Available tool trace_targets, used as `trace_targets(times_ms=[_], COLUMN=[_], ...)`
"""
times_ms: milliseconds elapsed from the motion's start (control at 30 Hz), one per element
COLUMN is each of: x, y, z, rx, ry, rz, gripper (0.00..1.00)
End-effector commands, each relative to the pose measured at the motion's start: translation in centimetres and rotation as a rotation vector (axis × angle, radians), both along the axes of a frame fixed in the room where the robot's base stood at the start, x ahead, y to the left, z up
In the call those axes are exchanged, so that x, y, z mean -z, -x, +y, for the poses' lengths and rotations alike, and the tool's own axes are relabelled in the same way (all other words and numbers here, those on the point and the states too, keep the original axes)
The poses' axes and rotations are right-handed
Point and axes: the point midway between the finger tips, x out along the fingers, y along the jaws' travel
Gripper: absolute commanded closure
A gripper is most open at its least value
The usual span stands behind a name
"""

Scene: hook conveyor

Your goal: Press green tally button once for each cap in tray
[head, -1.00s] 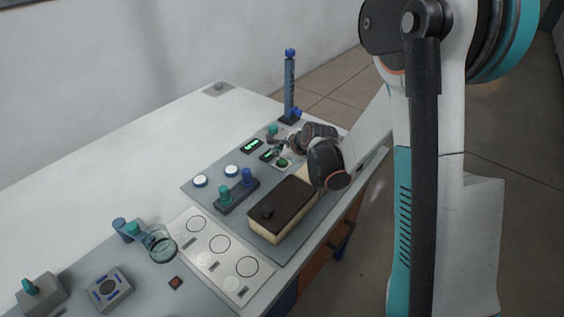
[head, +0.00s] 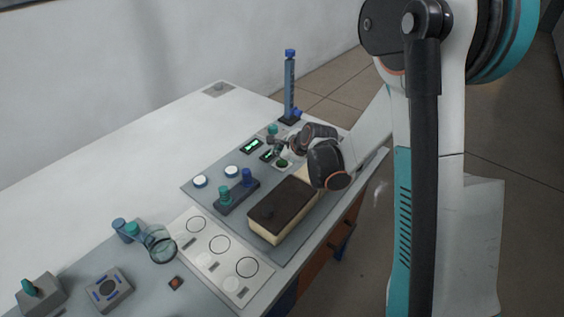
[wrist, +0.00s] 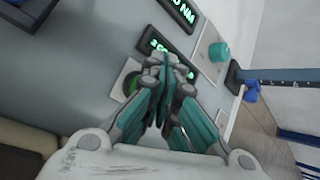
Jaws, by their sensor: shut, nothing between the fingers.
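The green tally button (head: 283,163) sits on a pale plate on the grey panel. In the wrist view the green button (wrist: 130,84) is partly hidden behind my fingers. My gripper (head: 272,142) is shut and empty, beside and above the button; it also shows in the wrist view (wrist: 163,62). A gap to the button in the head view suggests they are apart. A small dark holder (head: 238,198) carries a teal-capped piece (head: 224,192) and a blue-capped piece (head: 247,176). I cannot tell which container is the tray.
Green-lit displays (head: 251,146) stand close to the button. A teal knob (wrist: 218,51) and a blue post (head: 289,85) are beyond. A dark-topped block (head: 283,205) lies nearer, below my wrist. A clear cup (head: 160,243) is at the left front.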

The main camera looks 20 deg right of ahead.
Motion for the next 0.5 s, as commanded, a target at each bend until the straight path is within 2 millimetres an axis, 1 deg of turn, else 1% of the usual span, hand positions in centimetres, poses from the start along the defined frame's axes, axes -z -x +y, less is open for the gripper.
trace_targets(times_ms=[200, 500], x=[0.79, 0.75], y=[0.02, 0.02], z=[-0.01, -0.01], rx=[0.000, 0.000], ry=[0.000, 0.000], rz=[0.000, 0.000], gripper=[1.00, 1.00])
